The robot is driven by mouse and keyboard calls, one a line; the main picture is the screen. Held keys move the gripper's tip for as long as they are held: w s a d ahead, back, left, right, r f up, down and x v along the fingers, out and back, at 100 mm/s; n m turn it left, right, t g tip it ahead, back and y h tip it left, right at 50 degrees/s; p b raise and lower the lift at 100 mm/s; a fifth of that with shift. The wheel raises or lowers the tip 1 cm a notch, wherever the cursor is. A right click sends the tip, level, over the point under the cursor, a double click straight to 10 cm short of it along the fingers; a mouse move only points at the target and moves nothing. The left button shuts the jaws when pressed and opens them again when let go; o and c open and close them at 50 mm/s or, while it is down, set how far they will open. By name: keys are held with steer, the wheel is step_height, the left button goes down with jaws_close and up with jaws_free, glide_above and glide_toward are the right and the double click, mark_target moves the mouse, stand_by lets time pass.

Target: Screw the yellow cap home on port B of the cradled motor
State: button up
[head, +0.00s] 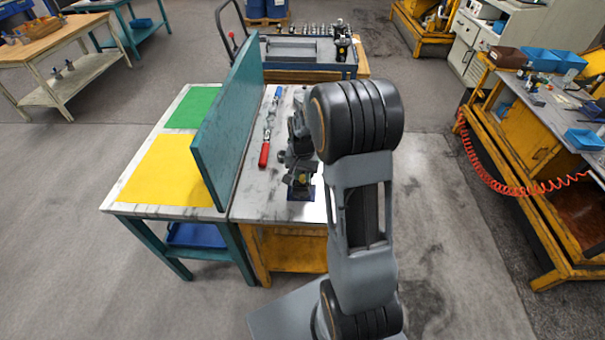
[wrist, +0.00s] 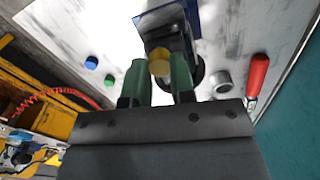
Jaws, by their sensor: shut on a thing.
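The yellow cap (wrist: 159,66) is between the two green fingertips of my gripper (wrist: 160,76) in the wrist view. The gripper is shut on it. The cap sits against or just in front of the dark motor (wrist: 163,18), in line with it; I cannot tell whether it touches the port or how deep it sits. The port itself is hidden behind the cap. The fingers cannot be made out there.
A blue cap (wrist: 91,62) and a green cap (wrist: 109,79) lie on the tabletop. A grey metal ring (wrist: 221,81) and a red-handled tool (head: 265,152) lie on the other side. A tall teal panel (head: 228,125) borders the bench (head: 252,204).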

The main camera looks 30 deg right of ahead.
steer(key=o, duration=0.6)
steer(key=shift+f, duration=0.15)
steer(key=shift+o, duration=0.2)
steer(key=shift+r, duration=0.2)
steer(key=shift+w+r+p, duration=0.1)
steer(key=shift+r+p, duration=0.25)
steer(key=shift+p, duration=0.05)
steer(key=n, duration=0.4)
steer(key=shift+n, duration=0.4)
steer(key=n, duration=0.5)
steer(key=shift+n, duration=0.3)
steer(key=shift+c, duration=0.3)
jaws_close()
